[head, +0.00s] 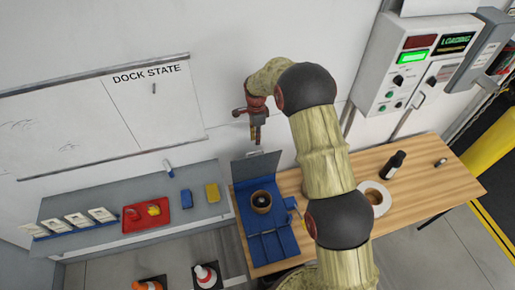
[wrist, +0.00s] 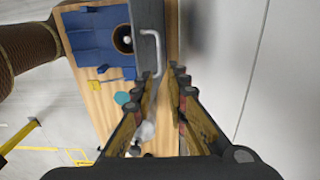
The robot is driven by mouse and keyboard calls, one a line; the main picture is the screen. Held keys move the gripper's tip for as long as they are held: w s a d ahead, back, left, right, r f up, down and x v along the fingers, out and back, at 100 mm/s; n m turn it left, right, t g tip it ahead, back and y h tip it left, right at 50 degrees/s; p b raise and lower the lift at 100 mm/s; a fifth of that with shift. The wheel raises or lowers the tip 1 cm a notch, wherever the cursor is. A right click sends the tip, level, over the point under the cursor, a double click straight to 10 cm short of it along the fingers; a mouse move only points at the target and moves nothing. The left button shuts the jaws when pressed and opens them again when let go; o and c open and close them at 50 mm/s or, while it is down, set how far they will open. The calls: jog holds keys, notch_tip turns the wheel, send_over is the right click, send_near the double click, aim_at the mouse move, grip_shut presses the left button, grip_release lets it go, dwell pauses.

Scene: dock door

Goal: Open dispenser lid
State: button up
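A blue dispenser (head: 268,242) sits at the left end of the wooden table, and it also shows in the wrist view (wrist: 92,50). Its grey lid (head: 254,166) stands raised along the back edge, near the wall. In the wrist view the lid (wrist: 146,30) carries a pale bar handle (wrist: 157,55). A brown round cup (head: 262,203) sits in front of the lid. My gripper (head: 256,138) is above the lid in the head view. In the wrist view my gripper (wrist: 157,84) has its fingers apart, with nothing visible between them, close to the handle.
The wooden table (head: 429,170) holds a dark bottle (head: 393,163) and a white plate (head: 384,203) to the right. A grey shelf (head: 110,215) with a red tray (head: 136,221) stands left. The wall is close behind my gripper. My arm hides part of the table.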

notch_tip(320, 180, down, 7)
jog(key=shift+s+f+p, duration=0.1)
jog(key=shift+f+p, duration=0.05)
jog(key=shift+p, duration=0.85)
jog(key=shift+c, duration=0.3)
grip_shut()
